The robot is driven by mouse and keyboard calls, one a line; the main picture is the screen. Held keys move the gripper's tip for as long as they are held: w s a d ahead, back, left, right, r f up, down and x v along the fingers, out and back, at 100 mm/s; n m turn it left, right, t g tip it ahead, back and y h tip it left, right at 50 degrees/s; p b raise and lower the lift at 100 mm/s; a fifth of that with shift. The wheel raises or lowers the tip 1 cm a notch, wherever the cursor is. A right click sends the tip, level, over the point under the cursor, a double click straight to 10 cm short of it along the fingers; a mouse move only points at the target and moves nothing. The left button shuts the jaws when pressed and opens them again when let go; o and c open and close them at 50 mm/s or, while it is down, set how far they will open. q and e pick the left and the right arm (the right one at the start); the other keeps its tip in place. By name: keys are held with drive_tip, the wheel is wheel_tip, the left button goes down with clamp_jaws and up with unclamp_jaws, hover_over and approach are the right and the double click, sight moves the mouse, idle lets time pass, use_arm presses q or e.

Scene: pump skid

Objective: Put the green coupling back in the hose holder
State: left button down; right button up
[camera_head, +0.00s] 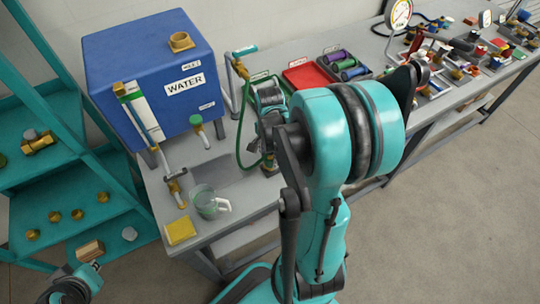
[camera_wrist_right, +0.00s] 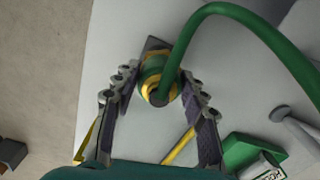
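The green coupling (camera_wrist_right: 158,80), with yellow bands, is on the end of the green hose (camera_wrist_right: 240,18) in the right wrist view. My right gripper (camera_wrist_right: 161,82) has its fingertips close against both sides of the coupling and looks shut on it. A dark grey plate (camera_wrist_right: 156,44) shows just behind the coupling; I cannot tell whether the coupling sits in a holder. In the head view the green hose (camera_head: 239,148) loops down to the bench beside my right arm, which hides much of that area. My left gripper (camera_head: 70,289) is at the lower left, its fingers unclear.
A blue water tank (camera_head: 150,70) stands at the back left of the bench. A clear jug (camera_head: 207,203) and a yellow sponge (camera_head: 180,231) are near the front edge. A red tray (camera_head: 303,77) and spools (camera_head: 348,68) lie farther right. Teal shelves (camera_head: 85,185) stand left.

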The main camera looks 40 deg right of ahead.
drive_tip(key=shift+o, duration=1.3)
wheel_tip(320, 180, up, 12)
